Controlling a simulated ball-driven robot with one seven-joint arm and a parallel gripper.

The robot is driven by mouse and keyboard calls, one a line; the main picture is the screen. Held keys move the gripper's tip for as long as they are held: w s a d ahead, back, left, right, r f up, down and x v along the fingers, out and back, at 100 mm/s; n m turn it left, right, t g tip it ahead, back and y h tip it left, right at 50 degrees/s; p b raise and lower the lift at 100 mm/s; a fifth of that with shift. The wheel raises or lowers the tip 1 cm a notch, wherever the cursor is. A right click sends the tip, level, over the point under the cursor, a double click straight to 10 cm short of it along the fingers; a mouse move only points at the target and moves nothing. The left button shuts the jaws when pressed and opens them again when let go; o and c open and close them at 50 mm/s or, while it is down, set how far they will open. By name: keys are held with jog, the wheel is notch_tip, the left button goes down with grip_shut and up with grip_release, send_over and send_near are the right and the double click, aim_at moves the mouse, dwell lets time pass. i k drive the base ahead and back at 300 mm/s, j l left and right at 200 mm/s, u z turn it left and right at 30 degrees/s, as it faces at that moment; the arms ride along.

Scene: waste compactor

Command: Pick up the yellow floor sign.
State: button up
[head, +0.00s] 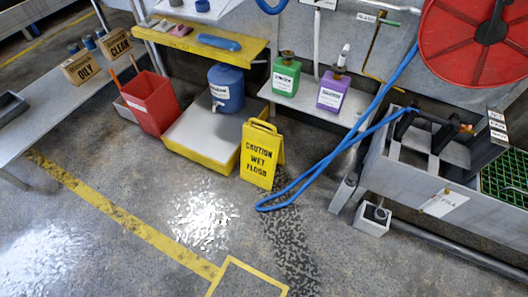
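The yellow floor sign (260,160) stands upright on the floor near the middle of the head view. It is a folding sign reading "CAUTION WET FLOOR", with a handle opening at its top. It stands just right of a low yellow-edged platform (205,139). A blue hose (318,172) loops down to the floor close to its right side. My gripper does not show in this view.
A red bin (150,103) and a blue drum (226,88) stand left of the sign. Green (286,77) and purple (332,91) containers sit on a shelf behind. A grey machine (440,200) stands right. Wet-looking floor (200,217) in front is free of objects.

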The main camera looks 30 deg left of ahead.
aim_at(262, 148)
jog(key=i+j+u, duration=0.1)
jog(key=i+j, duration=0.25)
jog(key=i+j+u, duration=0.15)
jog(key=i+j, duration=0.15)
jog(key=i, duration=0.15)
jog(key=i+j+u, duration=0.1)
jog(key=i+j, duration=0.2)
jog(key=i+j+u, duration=0.15)
jog(key=i, duration=0.4)
jog(key=i+j+u, duration=0.1)
jog(key=i+j, duration=0.15)
jog(key=i, duration=0.2)
